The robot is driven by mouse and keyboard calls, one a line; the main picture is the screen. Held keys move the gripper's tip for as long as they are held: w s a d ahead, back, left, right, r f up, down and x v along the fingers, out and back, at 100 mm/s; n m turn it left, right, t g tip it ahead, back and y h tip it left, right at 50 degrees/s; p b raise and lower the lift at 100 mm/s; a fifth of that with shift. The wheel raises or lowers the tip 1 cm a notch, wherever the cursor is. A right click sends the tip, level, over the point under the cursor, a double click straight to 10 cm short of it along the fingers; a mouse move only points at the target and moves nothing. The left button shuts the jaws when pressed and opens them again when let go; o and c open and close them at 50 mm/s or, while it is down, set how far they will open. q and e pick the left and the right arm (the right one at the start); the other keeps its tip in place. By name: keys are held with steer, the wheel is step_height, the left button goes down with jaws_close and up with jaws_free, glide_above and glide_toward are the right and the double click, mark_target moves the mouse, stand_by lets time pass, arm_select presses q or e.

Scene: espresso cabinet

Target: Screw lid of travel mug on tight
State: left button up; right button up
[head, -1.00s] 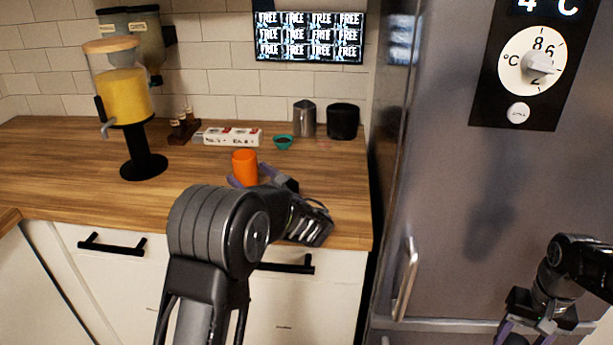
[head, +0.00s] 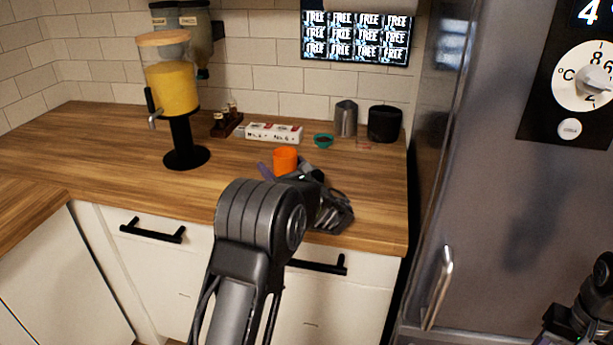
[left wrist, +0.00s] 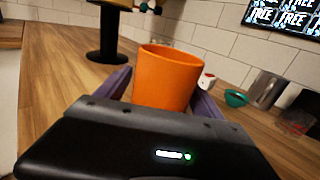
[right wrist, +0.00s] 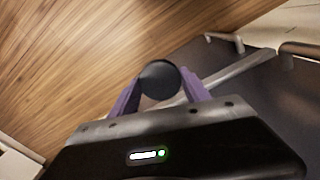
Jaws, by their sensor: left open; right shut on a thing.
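An orange cup-shaped mug body (head: 285,157) stands upright on the counter, its top uncovered. In the left wrist view the mug (left wrist: 167,75) sits between the purple fingers of my left gripper (left wrist: 162,92). That gripper is open, one finger on each side of the mug; whether they touch it I cannot tell. My right gripper (right wrist: 162,88) is shut on a small round dark thing, seemingly the lid (right wrist: 160,79), in the right wrist view. In the head view my right arm is at the lower right by the fridge, its fingers cut off by the frame.
Behind the mug are a white box (head: 273,132), a teal bowl (head: 323,140), a metal pitcher (head: 346,118) and a black container (head: 384,124). A yellow-filled dispenser (head: 172,90) stands left. The fridge (head: 500,200) is right of the counter (head: 110,150), whose left part is clear.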

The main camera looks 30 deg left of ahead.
arm_select(q)
steer(key=shift+c, duration=0.4)
jaws_close()
stand_by(0.4)
